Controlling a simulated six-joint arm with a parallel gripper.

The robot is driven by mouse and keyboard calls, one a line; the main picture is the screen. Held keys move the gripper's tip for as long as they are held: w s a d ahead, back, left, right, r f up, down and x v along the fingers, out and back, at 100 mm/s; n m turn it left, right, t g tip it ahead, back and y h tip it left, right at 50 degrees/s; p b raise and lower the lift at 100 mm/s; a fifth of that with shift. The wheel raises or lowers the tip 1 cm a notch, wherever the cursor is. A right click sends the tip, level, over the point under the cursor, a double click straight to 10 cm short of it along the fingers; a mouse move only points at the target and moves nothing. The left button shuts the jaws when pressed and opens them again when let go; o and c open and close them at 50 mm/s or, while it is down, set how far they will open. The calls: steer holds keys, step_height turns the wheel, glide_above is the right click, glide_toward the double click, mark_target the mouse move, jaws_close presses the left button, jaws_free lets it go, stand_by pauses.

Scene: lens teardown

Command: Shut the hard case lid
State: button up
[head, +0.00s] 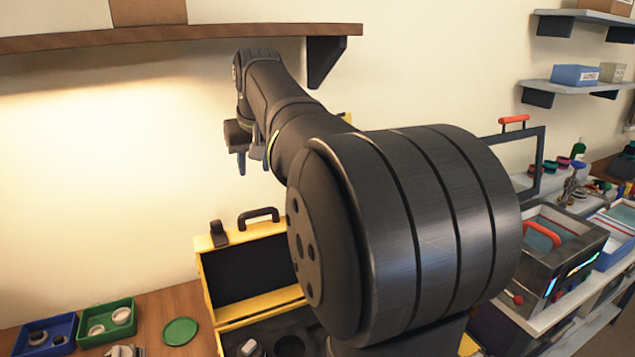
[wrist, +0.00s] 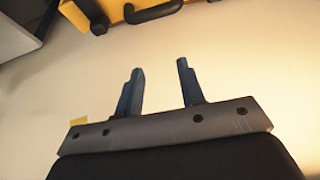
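The yellow hard case stands open on the wooden bench in the head view, its lid (head: 247,262) raised upright at the back, with a black handle and a latch on its top edge. The case base (head: 232,341) holds dark foam with round cutouts and is partly hidden by my arm. My gripper (head: 250,160) is in the air above the lid, apart from it. In the wrist view my gripper (wrist: 159,85) has two blue fingers spread apart with nothing between them. The lid's yellow edge (wrist: 85,12) and black handle (wrist: 152,10) show at the top there.
A blue tray (head: 62,328) and a green tray (head: 103,338) with small parts lie left of the case, near a green disc (head: 180,331). A wooden shelf (head: 200,33) overhangs at the back. A grey machine with a red handle (head: 541,235) stands at the right.

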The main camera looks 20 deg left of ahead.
steer(key=shift+w+a+f, duration=0.5)
steer(key=shift+a+f, duration=0.05)
steer(key=shift+a, duration=0.1)
steer(key=c, duration=0.3)
steer(key=shift+w+a+f, duration=0.2)
steer(key=shift+f, duration=0.05)
jaws_close()
glide_above(258, 223)
steer(key=shift+w+a+f, duration=0.1)
steer(key=shift+a+f, duration=0.05)
steer(key=shift+f, duration=4.3)
